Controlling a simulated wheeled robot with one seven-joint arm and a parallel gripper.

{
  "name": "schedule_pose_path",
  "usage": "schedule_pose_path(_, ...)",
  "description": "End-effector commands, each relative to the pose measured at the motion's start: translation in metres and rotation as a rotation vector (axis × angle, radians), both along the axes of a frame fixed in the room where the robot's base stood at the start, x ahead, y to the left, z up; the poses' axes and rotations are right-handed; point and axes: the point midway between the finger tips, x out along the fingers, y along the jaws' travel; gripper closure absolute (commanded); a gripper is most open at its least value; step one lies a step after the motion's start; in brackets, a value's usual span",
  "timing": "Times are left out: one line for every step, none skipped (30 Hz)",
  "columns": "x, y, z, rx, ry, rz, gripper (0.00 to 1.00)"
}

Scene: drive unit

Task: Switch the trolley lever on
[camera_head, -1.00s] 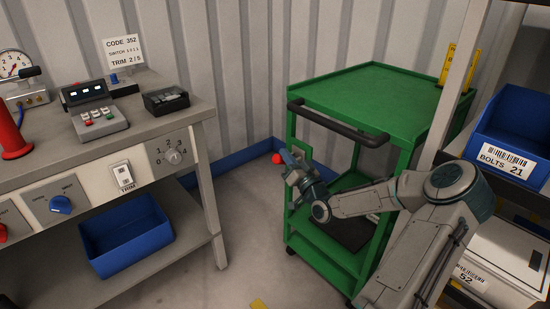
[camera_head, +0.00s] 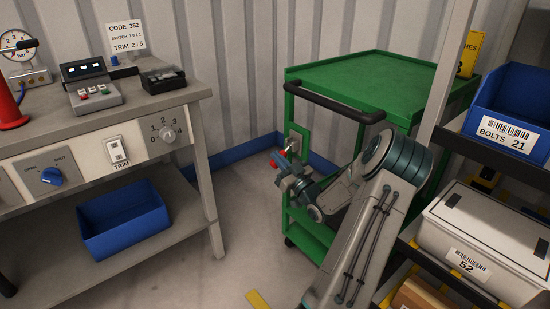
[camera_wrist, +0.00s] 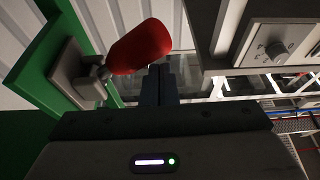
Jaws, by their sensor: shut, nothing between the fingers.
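The green trolley (camera_head: 362,78) stands against the wall at centre right. Its lever has a grey mounting plate (camera_head: 294,140) on a green upright below the black push handle (camera_head: 330,102). The lever's red grip (camera_head: 273,164) shows just beyond my gripper (camera_head: 277,172), which partly hides the lever. In the wrist view the red grip (camera_wrist: 141,47) sticks out from its grey bracket (camera_wrist: 75,75), just above and left of my gripper's fingertips (camera_wrist: 158,72). The fingers are shut and empty. I cannot tell whether they touch the grip.
A workbench (camera_head: 205,150) with knobs, a switch and a blue bin (camera_head: 125,222) stands at left. A rack with a blue bolts bin (camera_head: 510,115) and a white box (camera_head: 480,235) is close at right. Bare floor (camera_head: 235,265) lies between bench and trolley.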

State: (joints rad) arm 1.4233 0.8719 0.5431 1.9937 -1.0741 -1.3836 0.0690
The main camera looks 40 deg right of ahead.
Motion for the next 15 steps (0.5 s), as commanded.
schedule_pose_path(0.001,0.0,-0.004,0.0,0.0,0.001,1.0)
schedule_pose_path(0.001,0.001,-0.005,-0.001,0.0,0.003,1.0)
schedule_pose_path(0.001,0.0,-0.007,-0.001,0.0,0.003,1.0)
schedule_pose_path(0.001,0.0,-0.008,-0.001,0.0,0.003,1.0)
schedule_pose_path(0.001,0.0,-0.009,-0.001,0.0,0.003,1.0)
schedule_pose_path(0.001,-0.001,-0.01,-0.001,0.0,0.003,1.0)
schedule_pose_path(0.001,-0.001,-0.011,-0.001,0.0,0.003,1.0)
schedule_pose_path(0.001,-0.001,-0.011,-0.001,0.0,0.002,1.0)
schedule_pose_path(0.001,-0.002,-0.012,-0.001,0.0,0.002,1.0)
schedule_pose_path(0.001,-0.002,-0.013,-0.001,0.0,0.002,1.0)
schedule_pose_path(0.001,-0.002,-0.013,-0.001,0.0,0.002,1.0)
schedule_pose_path(0.001,-0.002,-0.014,0.0,0.0,0.002,1.0)
schedule_pose_path(0.001,-0.002,-0.015,0.001,0.001,0.001,1.0)
schedule_pose_path(0.001,-0.003,-0.015,0.001,0.002,0.001,1.0)
schedule_pose_path(0.001,-0.003,-0.016,0.002,0.003,0.002,1.0)
